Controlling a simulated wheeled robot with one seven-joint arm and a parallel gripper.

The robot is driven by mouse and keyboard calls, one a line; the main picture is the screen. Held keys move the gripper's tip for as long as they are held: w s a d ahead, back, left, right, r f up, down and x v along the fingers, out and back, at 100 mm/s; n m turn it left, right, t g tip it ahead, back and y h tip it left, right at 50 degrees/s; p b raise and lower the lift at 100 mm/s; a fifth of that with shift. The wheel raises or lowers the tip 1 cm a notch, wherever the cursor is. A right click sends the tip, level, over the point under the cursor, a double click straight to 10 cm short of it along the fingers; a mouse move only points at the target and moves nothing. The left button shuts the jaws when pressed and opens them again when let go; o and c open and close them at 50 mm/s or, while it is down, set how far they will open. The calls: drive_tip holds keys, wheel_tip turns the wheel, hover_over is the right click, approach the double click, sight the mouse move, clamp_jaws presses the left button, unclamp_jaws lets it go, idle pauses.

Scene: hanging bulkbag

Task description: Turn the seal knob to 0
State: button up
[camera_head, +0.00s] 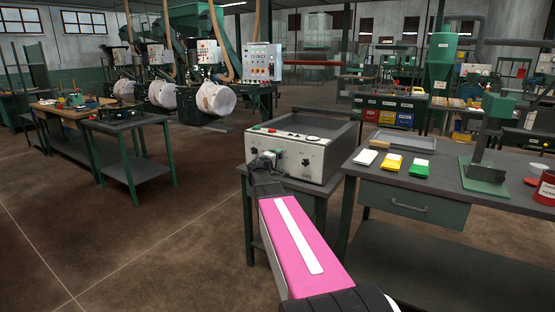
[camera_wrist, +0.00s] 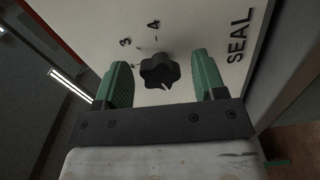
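The sealer (camera_head: 318,150) is a pale box with a sloped front panel on a small green-legged stand. The black seal knob (camera_wrist: 159,71) sits between my two green fingers in the wrist view, with a visible gap on each side. A short white pointer mark shows on its lower right edge. The digits 3 and 4 are printed above it, and SEAL stands at the right; no 0 can be seen. My gripper (camera_wrist: 160,64) is open around the knob. In the head view my gripper (camera_head: 268,160) is at the panel's left part and partly hides it.
A second knob (camera_head: 305,162) is on the panel's right. A red button (camera_head: 272,131) is on top of the sealer. The workbench (camera_head: 440,178) at the right holds white, yellow and green items and a green press (camera_head: 490,150). Open floor lies to the left.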

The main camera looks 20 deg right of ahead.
drive_tip(key=v, duration=1)
drive_tip(key=shift+s+a, duration=0.25)
drive_tip(key=shift+a, duration=0.05)
drive_tip(key=shift+s+f, duration=0.1)
drive_tip(key=s+a+f+m+g+y, duration=0.1)
drive_tip(key=s+f+m+g+y, duration=0.15)
drive_tip(key=s+f, duration=0.45)
drive_tip(key=s+a+f+m+g+y, duration=0.2)
drive_tip(key=s+f+g+y, duration=0.15)
drive_tip(key=s+f, duration=0.4)
drive_tip(key=s+a+f+m+g+y, duration=0.1)
drive_tip(key=s+a+f+g+y, duration=0.4)
drive_tip(key=s+a+f+y, duration=0.3)
drive_tip(key=s+a+f, duration=0.3)
drive_tip(key=s+a, duration=0.1)
drive_tip(key=shift+f+m, duration=0.35)
drive_tip(key=shift+s, duration=0.15)
